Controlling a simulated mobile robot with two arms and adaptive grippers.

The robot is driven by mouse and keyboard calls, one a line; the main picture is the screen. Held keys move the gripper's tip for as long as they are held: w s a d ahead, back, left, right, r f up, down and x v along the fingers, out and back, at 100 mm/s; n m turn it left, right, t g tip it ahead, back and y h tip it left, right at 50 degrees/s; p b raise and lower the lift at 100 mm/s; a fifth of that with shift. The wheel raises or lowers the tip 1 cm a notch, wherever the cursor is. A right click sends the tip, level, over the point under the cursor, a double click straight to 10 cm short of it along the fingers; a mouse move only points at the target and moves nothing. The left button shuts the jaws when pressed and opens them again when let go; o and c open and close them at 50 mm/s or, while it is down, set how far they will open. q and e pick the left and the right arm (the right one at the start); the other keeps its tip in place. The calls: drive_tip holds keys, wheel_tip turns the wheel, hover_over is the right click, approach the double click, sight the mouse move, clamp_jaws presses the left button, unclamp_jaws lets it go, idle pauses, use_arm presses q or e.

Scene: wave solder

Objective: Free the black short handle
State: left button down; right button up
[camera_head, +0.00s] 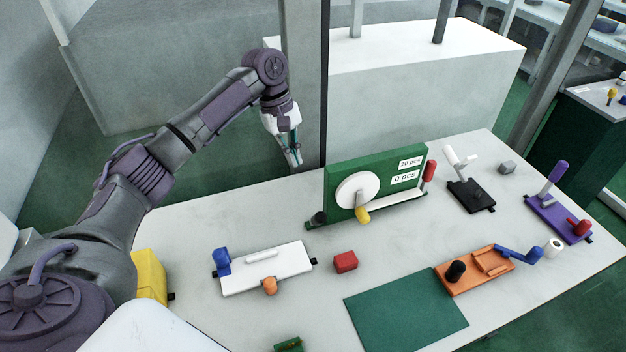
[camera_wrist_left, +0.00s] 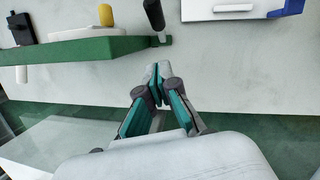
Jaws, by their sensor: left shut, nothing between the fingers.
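A black short handle (camera_head: 319,217) stands at the left end of the base of the green panel (camera_head: 345,185). In the left wrist view the black handle (camera_wrist_left: 153,14) is at the top, beside the end of the green panel (camera_wrist_left: 70,50). Another short black knob (camera_head: 455,271) stands on the orange fixture (camera_head: 470,284); I cannot tell which one the task means. My left gripper (camera_head: 294,158) is shut and empty, behind and left of the panel, apart from the handle. It also shows in the left wrist view (camera_wrist_left: 157,76). My right gripper is not in view.
The panel carries a white disc (camera_head: 352,191) with a yellow knob (camera_head: 363,215) and a red-handled lever (camera_head: 429,171). A white fixture (camera_head: 268,270), a red block (camera_head: 345,261), a green mat (camera_head: 405,312), a black clamp (camera_head: 471,195) and a purple fixture (camera_head: 556,218) share the table.

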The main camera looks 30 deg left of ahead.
use_arm(q)
wheel_tip(320, 180, down, 5)
drive_tip(key=s+d+p, duration=0.1)
drive_tip(key=s+d, duration=0.1)
drive_tip(key=p, duration=0.2)
hover_over(311, 219)
wheel_tip(311, 219, down, 6)
drive_tip(key=shift+r, duration=0.1)
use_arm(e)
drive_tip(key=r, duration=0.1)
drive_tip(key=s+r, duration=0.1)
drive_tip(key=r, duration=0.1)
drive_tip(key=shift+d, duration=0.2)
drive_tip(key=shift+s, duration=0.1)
